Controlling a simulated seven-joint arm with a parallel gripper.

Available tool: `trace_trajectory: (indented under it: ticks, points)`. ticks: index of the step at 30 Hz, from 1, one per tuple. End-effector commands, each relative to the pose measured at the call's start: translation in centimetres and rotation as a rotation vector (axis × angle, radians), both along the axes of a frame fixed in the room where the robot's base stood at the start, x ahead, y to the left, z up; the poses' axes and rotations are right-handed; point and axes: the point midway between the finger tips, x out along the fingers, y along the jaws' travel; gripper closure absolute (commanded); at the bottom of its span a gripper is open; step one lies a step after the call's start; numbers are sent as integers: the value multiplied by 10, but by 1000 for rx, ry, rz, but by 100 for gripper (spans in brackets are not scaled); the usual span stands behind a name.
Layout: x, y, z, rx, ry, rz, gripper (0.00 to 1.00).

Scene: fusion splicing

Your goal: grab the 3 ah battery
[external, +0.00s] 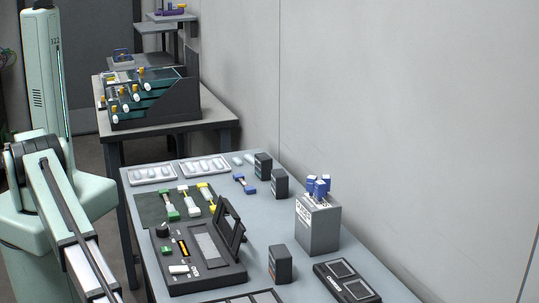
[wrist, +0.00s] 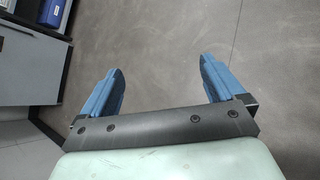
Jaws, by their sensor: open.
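Three dark grey box-shaped blocks that look like batteries stand upright on the grey table. One stands at the back (external: 263,166), one just in front of it (external: 280,183), and one nearer the camera (external: 280,264), right of the black splicer. Their labels are too small to read, so I cannot tell which is the 3 Ah one. My gripper (wrist: 160,70) shows in the wrist view with its two blue fingers wide apart and nothing between them. It is over bare floor. The external view shows part of my arm at the lower left, but not the fingers.
The splicer (external: 203,274) has its lid raised. A grey box (external: 318,228) with blue-topped items stands at the right, near the wall. A green mat (external: 150,208) holds several tools. A second table stands behind.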

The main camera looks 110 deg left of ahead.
Motion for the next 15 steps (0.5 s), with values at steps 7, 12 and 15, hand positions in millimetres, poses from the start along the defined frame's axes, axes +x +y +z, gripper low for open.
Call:
trace_trajectory:
  ticks: [7,12,15]
  points:
    - [25,-18,67,-84,-53,18,4]
    - [55,9,114,-144,-102,60,4]
    - [73,34,136,-172,-130,87,4]
